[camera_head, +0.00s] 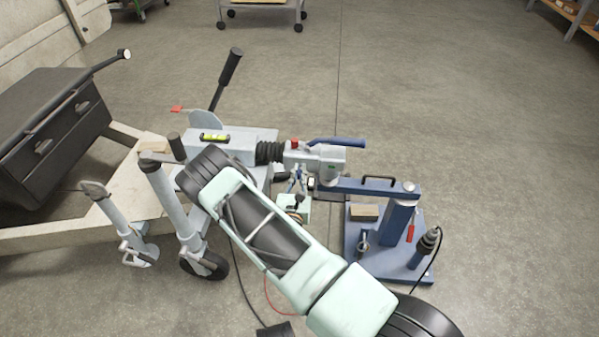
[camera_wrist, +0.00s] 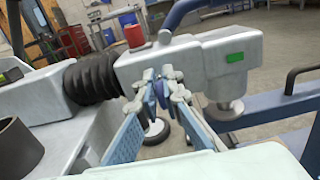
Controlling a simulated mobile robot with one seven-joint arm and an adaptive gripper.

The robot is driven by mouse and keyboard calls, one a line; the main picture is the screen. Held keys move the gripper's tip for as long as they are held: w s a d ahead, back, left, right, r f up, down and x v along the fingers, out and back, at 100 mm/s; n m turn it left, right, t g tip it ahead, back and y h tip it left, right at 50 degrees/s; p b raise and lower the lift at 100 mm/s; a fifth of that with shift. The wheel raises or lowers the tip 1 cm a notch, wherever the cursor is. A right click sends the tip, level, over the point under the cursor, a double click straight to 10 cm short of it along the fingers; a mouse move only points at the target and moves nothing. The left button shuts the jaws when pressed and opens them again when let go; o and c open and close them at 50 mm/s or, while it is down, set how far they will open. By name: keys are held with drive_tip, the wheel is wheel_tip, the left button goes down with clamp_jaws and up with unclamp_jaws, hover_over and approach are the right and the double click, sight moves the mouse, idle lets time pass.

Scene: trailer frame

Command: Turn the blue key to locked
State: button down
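My gripper (camera_wrist: 160,88) is in front of the side of the grey coupling head (camera_wrist: 195,62), below the red knob. Its light-blue fingers reach forward and their tips are close together. Dark blue pieces show between the tips; I cannot tell whether they are finger pads or the blue key, or whether anything is gripped. No separate blue key can be made out. In the head view my gripper (camera_head: 297,181) is small, just below the coupling head (camera_head: 325,160), partly behind my arm.
A red knob (camera_wrist: 134,36) stands on the coupling, and a green patch (camera_wrist: 235,57) marks its side. A black bellows (camera_wrist: 92,78) joins it to the drawbar. A blue stand (camera_head: 398,222) supports the coupling, with a drill (camera_head: 428,243) on its base. The floor at right is clear.

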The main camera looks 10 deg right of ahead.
idle(0.4)
drive_tip(key=shift+w+a+f+n+p, duration=0.1)
drive_tip(key=shift+a+f+n+p, duration=0.25)
drive_tip(key=shift+n, duration=2.65)
drive_tip(key=shift+a+f+n+p, duration=0.15)
drive_tip(key=shift+n+p, duration=0.35)
drive_tip(key=shift+n, duration=2.5)
drive_tip(key=shift+w+a+f+n+p, duration=0.2)
drive_tip(key=shift+n+p, duration=0.25)
drive_tip(key=shift+n, duration=2.55)
drive_tip(key=shift+s+d, duration=0.1)
drive_tip(key=shift+s, duration=0.05)
drive_tip(key=c, duration=2.1)
unclamp_jaws()
drive_tip(key=v, duration=0.7)
drive_tip(key=shift+s, duration=0.25)
